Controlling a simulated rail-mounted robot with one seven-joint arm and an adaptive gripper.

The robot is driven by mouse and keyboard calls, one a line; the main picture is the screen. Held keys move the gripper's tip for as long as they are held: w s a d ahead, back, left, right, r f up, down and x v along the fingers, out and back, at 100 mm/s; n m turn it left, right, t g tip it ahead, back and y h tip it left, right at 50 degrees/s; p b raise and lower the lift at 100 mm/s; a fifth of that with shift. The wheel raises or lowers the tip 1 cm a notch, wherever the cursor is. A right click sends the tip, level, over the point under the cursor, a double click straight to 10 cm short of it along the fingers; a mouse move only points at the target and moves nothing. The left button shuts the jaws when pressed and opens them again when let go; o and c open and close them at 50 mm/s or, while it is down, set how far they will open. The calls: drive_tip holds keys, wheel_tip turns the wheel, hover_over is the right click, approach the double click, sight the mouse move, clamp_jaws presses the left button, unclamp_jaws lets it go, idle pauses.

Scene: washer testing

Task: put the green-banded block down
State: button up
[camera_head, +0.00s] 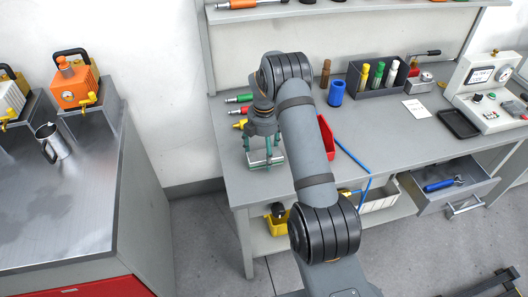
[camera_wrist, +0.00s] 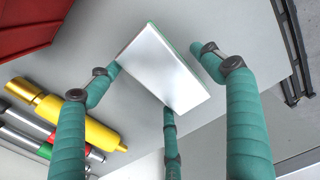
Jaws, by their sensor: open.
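The green-banded block shows in the wrist view (camera_wrist: 165,68) as a pale silver block with a thin green edge at its top. It lies between the fingers of my gripper (camera_wrist: 158,74), over the grey bench top. My gripper is open, with its green fingers spread around the block; the left and lower fingers look very near it, and I cannot tell whether they touch. In the head view the block (camera_head: 267,157) is a small silver shape below my gripper (camera_head: 264,150), near the bench's front left corner. The fingers partly hide it there.
Yellow, red and green-ringed tools (camera_wrist: 75,122) lie close left of the gripper in the wrist view. A red bin (camera_head: 326,137) stands on the bench (camera_head: 230,170) behind my arm. A blue cylinder (camera_head: 336,93) and a marker holder (camera_head: 380,85) stand farther back. A drawer (camera_head: 448,185) is open at right.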

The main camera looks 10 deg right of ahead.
sight(264, 152)
drive_tip(key=shift+r, duration=0.15)
wheel_tip(264, 152, up, 12)
drive_tip(key=shift+b, duration=0.4)
